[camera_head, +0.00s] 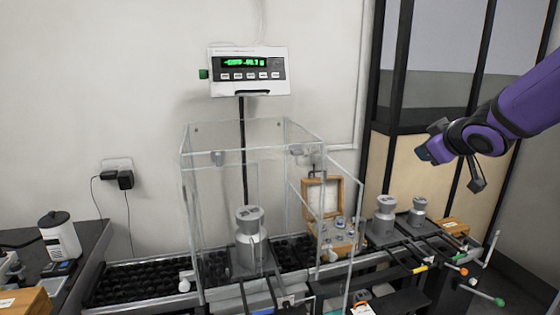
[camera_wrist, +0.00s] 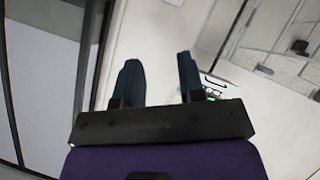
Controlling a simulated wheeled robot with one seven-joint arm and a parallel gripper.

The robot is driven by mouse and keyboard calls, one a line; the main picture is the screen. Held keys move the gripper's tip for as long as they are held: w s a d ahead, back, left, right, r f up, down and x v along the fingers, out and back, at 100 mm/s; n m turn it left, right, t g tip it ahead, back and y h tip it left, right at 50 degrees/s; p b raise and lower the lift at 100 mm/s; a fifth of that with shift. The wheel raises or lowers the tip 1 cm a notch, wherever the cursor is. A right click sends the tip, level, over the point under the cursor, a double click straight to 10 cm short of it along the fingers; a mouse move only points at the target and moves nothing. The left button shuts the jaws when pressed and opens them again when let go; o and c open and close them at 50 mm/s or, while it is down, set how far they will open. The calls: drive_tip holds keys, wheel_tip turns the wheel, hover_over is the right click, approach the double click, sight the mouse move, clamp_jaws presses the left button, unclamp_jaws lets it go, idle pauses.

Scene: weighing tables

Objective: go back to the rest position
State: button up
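My purple arm comes in from the right edge of the head view. My gripper (camera_head: 432,146) is raised in the air in front of the dark-framed partition, above and to the right of the metal weights. In the wrist view my gripper (camera_wrist: 158,70) has its two dark fingers apart, with only pale wall showing between them. It holds nothing and touches nothing that I can see.
A glass enclosure (camera_head: 188,215) holds a large metal weight (camera_head: 249,236) beneath a wall display (camera_head: 249,75). Two metal weights (camera_head: 383,216) (camera_head: 418,211) and an open wooden box (camera_head: 324,194) stand to its right. A side bench (camera_head: 85,248) is at left. Air around my gripper looks clear.

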drive_tip(key=s+a+m+g, duration=0.2)
drive_tip(key=s+m+g, duration=0.1)
drive_tip(key=s, duration=1.2)
drive_tip(key=s+a+m+g, duration=0.2)
drive_tip(key=s+m+g, duration=0.2)
drive_tip(key=s, duration=1.1)
drive_tip(key=shift+s+a+f, duration=0.15)
drive_tip(key=shift+s+a, duration=0.05)
drive_tip(key=shift+a, duration=0.05)
